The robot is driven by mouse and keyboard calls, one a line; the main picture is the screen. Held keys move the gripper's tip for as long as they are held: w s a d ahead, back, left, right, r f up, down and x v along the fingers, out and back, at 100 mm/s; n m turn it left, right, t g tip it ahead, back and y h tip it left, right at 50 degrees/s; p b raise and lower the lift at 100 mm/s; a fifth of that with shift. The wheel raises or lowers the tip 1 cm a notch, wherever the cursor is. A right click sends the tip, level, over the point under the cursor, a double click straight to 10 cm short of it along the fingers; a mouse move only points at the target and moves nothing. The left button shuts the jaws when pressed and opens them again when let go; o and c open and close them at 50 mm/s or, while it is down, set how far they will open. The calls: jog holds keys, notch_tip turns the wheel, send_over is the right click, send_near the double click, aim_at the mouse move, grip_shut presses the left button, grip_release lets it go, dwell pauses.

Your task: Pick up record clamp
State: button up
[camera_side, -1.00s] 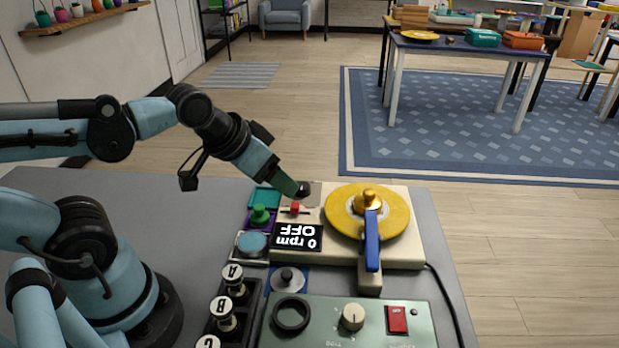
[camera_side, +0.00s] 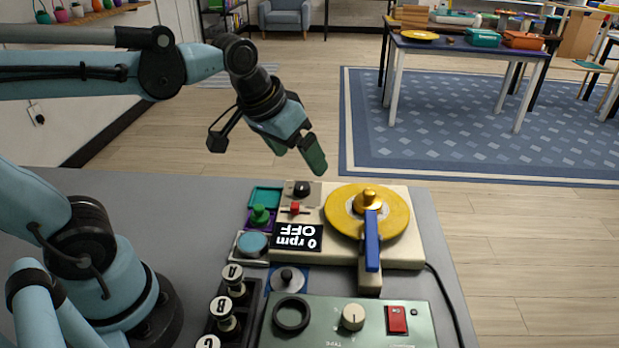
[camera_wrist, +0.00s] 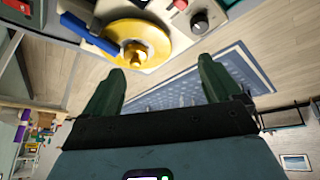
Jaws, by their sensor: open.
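The record clamp (camera_side: 369,199) is a gold knob standing at the centre of the yellow record (camera_side: 342,212) on the turntable. A blue tonearm (camera_side: 372,240) lies over the record's near part, close in front of the clamp. In the wrist view the clamp (camera_wrist: 134,54) shows above and left of the middle, on the yellow disc. My gripper (camera_side: 300,160) is open and empty. It hangs in the air above and to the left of the record, clear of the turntable. In the wrist view both green fingers stand apart, and my gripper (camera_wrist: 160,78) has nothing between them.
The turntable base (camera_side: 405,258) has a display reading "0 rpm OFF" (camera_side: 297,237), a red slider (camera_side: 295,208) and a black knob (camera_side: 301,189). A green control box (camera_side: 380,330) and lettered plungers (camera_side: 228,315) stand in front. The air above the record is free.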

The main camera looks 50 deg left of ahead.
jog(key=w+d+r+n+g, duration=0.2)
jog(key=w+d+g, duration=0.1)
jog(key=w, duration=0.4)
jog(key=n+g, duration=0.1)
jog(key=g, duration=0.1)
send_over(369, 191)
jog(key=f, duration=0.7)
jog(key=shift+w, duration=0.2)
jog(key=shift+s+f, duration=0.2)
jog(key=shift+f, duration=3)
jog(key=c, duration=1.3)
jog(key=shift+r, duration=0.15)
